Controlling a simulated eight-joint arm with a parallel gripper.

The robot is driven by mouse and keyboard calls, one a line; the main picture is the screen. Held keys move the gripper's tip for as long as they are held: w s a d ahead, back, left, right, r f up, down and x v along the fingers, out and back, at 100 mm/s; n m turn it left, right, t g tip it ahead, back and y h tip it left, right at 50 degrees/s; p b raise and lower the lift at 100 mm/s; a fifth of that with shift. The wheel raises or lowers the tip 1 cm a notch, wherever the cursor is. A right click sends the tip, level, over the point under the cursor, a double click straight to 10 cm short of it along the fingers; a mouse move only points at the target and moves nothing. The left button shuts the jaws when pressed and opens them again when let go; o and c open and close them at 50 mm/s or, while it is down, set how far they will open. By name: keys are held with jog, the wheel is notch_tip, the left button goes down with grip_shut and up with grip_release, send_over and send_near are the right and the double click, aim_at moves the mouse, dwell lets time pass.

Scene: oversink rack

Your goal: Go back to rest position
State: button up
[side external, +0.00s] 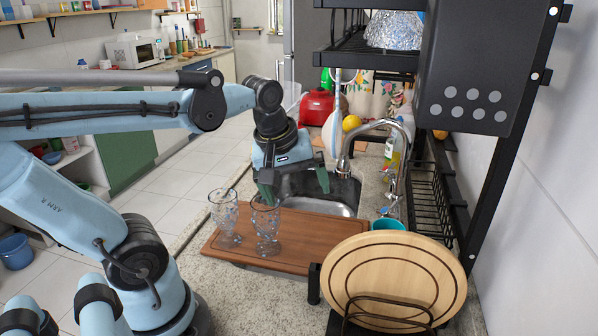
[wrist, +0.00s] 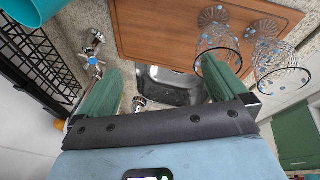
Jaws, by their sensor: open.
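My gripper (side external: 294,188) has green fingers spread wide, with nothing between them. In the side external view it hangs over the near edge of the sink (side external: 318,192), behind two clear glasses. In the wrist view the gripper (wrist: 160,92) points down, with the sink basin (wrist: 172,84) and a metal tap showing between the fingers. One glass (side external: 225,218) and another glass (side external: 266,225) stand upright on the brown cutting board (side external: 310,232). In the wrist view one glass (wrist: 217,47) is close beside the right finger, and I cannot tell the exact gap.
A tall curved faucet (side external: 405,150) stands right of the gripper. The black rack (side external: 365,50) rises above the sink. A round wooden board (side external: 395,275) stands at the front right, with a teal cup (side external: 388,224) behind it. Open floor (side external: 140,190) lies to the left.

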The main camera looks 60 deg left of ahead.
jog(key=d+f+m+t, duration=0.1)
jog(key=m, duration=0.3)
jog(key=d+m+t, duration=0.1)
jog(key=d+m, duration=0.1)
jog(key=m, duration=0.2)
jog(key=d+f+m+t+h, duration=0.1)
jog(key=d+m, duration=0.1)
jog(key=m, duration=0.2)
jog(key=shift+w+d+f+m, duration=0.15)
jog(key=shift+w+f+m, duration=0.15)
jog(key=shift+w, duration=0.05)
